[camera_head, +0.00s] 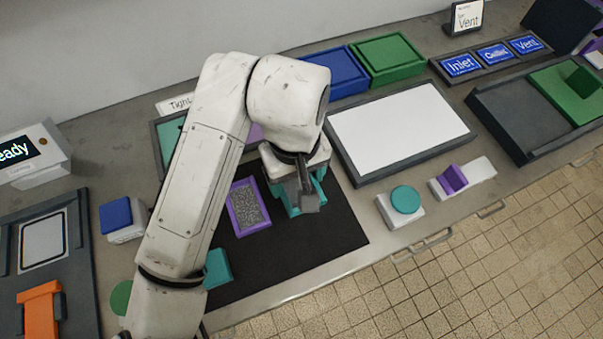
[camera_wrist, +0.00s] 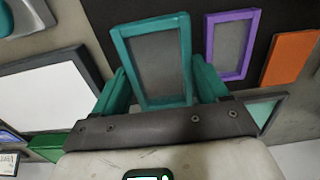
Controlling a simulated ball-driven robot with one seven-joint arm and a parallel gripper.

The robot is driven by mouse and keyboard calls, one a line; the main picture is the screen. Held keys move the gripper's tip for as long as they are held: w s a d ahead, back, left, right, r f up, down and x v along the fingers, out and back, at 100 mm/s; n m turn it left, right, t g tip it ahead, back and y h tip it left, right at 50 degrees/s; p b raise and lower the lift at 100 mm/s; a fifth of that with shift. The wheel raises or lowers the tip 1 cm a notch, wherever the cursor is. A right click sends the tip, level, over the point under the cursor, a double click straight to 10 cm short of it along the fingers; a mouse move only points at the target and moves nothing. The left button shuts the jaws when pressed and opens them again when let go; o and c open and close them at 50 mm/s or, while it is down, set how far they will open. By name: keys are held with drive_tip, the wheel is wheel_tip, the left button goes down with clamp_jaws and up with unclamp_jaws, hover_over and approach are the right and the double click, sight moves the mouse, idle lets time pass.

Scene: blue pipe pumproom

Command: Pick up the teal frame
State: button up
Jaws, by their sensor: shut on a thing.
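The teal frame (camera_wrist: 186,62) is a rectangular rim around a grey panel, seen in the wrist view between my gripper's two green-teal fingers. My gripper (camera_wrist: 160,82) is shut on it, with a finger at each long side. In the head view my gripper (camera_head: 302,198) points down over the black mat (camera_head: 335,235), and only bits of teal show around it. My wrist hides most of the frame there. I cannot tell whether the frame touches the mat.
A purple frame (camera_head: 233,212) with a grey panel lies close to the left of my gripper. An orange panel (camera_wrist: 290,57) lies beyond it in the wrist view. A white panel in a dark tray (camera_head: 400,120) is at the right. Blue (camera_head: 335,72) and green (camera_head: 388,60) trays stand behind.

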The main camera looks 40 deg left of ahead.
sight(288, 195)
drive_tip(key=s+r, duration=0.1)
drive_tip(key=s+d+r+p, duration=0.1)
drive_tip(key=s+r, duration=0.1)
drive_tip(key=shift+r, duration=0.2)
drive_tip(key=s+d+r, duration=0.3)
drive_tip(key=s, duration=0.4)
drive_tip(key=shift+s+d+r, duration=0.15)
drive_tip(key=shift+d+r, duration=0.05)
drive_tip(key=shift+d, duration=0.15)
